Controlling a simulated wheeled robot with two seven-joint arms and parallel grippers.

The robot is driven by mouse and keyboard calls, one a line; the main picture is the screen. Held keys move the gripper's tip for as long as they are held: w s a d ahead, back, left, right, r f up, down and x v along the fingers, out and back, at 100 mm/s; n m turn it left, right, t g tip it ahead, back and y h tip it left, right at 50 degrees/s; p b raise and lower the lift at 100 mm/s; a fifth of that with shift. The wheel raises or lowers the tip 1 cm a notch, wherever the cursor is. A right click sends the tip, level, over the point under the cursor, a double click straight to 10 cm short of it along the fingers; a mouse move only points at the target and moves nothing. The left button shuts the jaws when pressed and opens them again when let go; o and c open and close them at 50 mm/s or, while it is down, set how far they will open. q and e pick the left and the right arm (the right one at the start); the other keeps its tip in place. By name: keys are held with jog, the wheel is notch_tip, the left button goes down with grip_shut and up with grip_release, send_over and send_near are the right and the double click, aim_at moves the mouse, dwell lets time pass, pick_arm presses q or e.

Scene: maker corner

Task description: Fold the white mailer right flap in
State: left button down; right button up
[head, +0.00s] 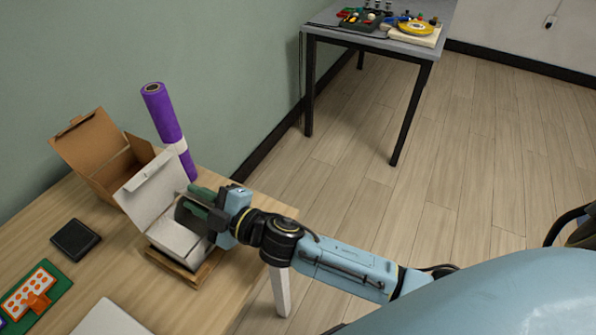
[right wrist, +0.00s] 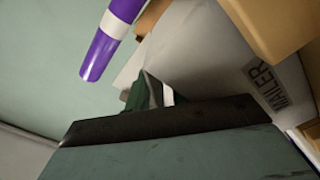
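The white mailer (head: 148,182) stands on the wooden table with its lid raised and leaning back. Its white inside or flap surface (head: 177,238) shows below the lid. In the right wrist view a grey-white panel of the mailer (right wrist: 215,50) carries the printed word MAILER. My right gripper (head: 192,208) is at the mailer's right side, its green and dark fingers reaching over the edge and hiding the right flap. Whether the fingers touch the flap, and the gap between them, is unclear. My left gripper is not in view.
An open brown carton (head: 95,150) stands behind the mailer, with a purple roll (head: 165,120) upright beside it. A black square item (head: 75,239) and a green mat with orange parts (head: 40,295) lie left. Under the mailer is a wooden tray (head: 192,275).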

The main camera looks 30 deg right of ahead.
jog(key=m, duration=0.2)
jog(key=r+m, duration=0.1)
jog(key=shift+w+d+m+b, duration=0.3)
jog(key=shift+d+b, duration=0.1)
jog(key=s+d+m+p, duration=0.1)
jog(key=s+d, duration=0.7)
jog(key=s, duration=0.3)
jog(key=d+f+m+h, duration=0.1)
jog(key=w+d+m+h, duration=0.1)
jog(key=h, duration=0.1)
jog(key=d+f+m+h, duration=0.1)
jog(key=d+m+h, duration=0.1)
jog(key=shift+w+d+f+p, duration=0.1)
jog(key=shift+w+f+p, duration=0.05)
jog(key=shift+f+p, duration=0.2)
jog(key=s+d+f+m+g+h+p, duration=0.2)
jog(key=s+d+f+m+p, duration=0.1)
jog(key=f, duration=0.4)
jog(key=s+d+f+m+g+h+p, duration=0.2)
jog(key=d+f, duration=0.3)
jog(key=f, duration=0.3)
jog(key=shift+s+m+g+h+p, duration=0.45)
jog(key=shift+g+h+p, duration=0.15)
jog(key=shift+h+p, duration=0.25)
jog(key=shift+f, duration=0.1)
